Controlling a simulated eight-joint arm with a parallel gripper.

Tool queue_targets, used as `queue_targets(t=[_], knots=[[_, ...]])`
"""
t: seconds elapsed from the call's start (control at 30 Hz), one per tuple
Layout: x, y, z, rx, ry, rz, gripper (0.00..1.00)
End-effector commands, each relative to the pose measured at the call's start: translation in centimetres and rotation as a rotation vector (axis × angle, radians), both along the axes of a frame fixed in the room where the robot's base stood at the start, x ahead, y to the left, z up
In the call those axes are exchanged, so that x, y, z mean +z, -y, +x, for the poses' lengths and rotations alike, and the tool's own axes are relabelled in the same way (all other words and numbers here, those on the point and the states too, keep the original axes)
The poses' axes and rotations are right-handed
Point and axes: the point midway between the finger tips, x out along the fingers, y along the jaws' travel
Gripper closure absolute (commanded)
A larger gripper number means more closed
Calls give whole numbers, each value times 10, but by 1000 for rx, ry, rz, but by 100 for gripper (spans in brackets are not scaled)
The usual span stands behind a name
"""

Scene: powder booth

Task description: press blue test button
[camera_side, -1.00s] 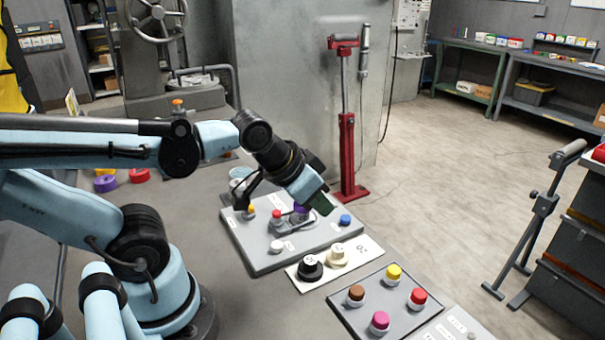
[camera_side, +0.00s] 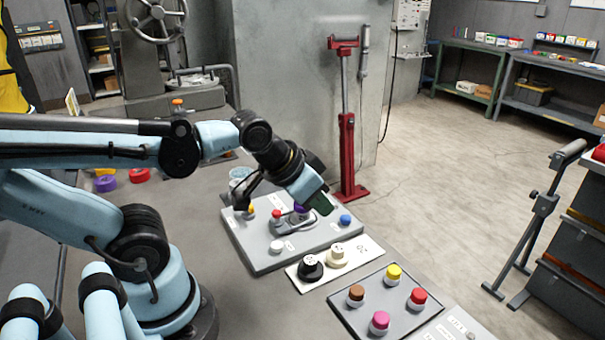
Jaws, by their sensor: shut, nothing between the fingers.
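The blue button (camera_side: 345,220) sits near the right end of a grey button panel (camera_side: 262,262) on the table. My gripper (camera_side: 322,206) is shut and empty. Its dark fingertips point down and to the right over the panel, a little left of the blue button in the picture. I see a gap between the tips and the button in this view, but cannot tell their height above the panel. The same panel carries a red button (camera_side: 276,215), a white button (camera_side: 276,246), a yellow button (camera_side: 250,208) and a purple button (camera_side: 300,208), the last partly hidden by my gripper.
In front of the panel lies a white plate (camera_side: 358,252) with a black knob (camera_side: 310,267) and a cream knob (camera_side: 336,255). Nearer is a second grey panel (camera_side: 380,298) with brown, yellow, red and magenta buttons. A red stand (camera_side: 347,150) rises behind the panel.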

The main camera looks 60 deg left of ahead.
Motion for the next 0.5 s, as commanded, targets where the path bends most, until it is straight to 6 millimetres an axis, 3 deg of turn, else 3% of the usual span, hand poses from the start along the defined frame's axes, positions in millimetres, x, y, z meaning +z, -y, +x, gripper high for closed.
queue_targets(t=[0.27,0.5], knots=[[4,-8,20,-84,28,73,100],[8,-32,64,-278,89,260,100]])
